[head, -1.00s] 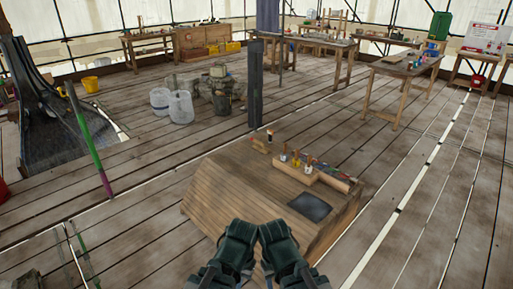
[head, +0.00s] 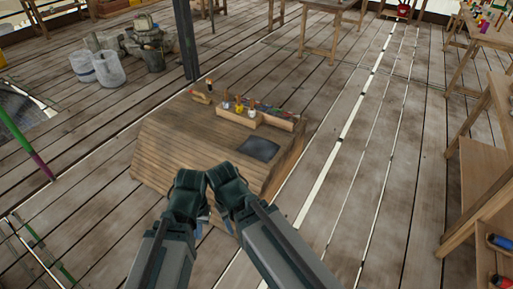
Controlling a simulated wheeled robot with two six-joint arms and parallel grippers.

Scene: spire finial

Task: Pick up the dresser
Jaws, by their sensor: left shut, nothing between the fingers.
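A low wooden bench (head: 175,150) with a sloping plank side stands ahead of me. On its top, a small wooden piece (head: 201,98) with a dark-tipped upright part lies at the far left; I cannot tell whether it is the dresser. Beside it a wooden rack (head: 262,121) holds several small-handled tools. My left gripper (head: 203,212) is shut and empty, mostly hidden by its dark green wrist in front of the bench's near side. My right gripper (head: 227,218) is close beside it, and its fingers are hidden by the wrist. Both are apart from the tools.
A dark square plate (head: 259,148) lies on the bench top. A dark post (head: 187,40) stands behind the bench. White tubs (head: 107,68) are at the back left. A wooden shelf unit (head: 480,190) stands at the right. The plank floor between bench and shelf is clear.

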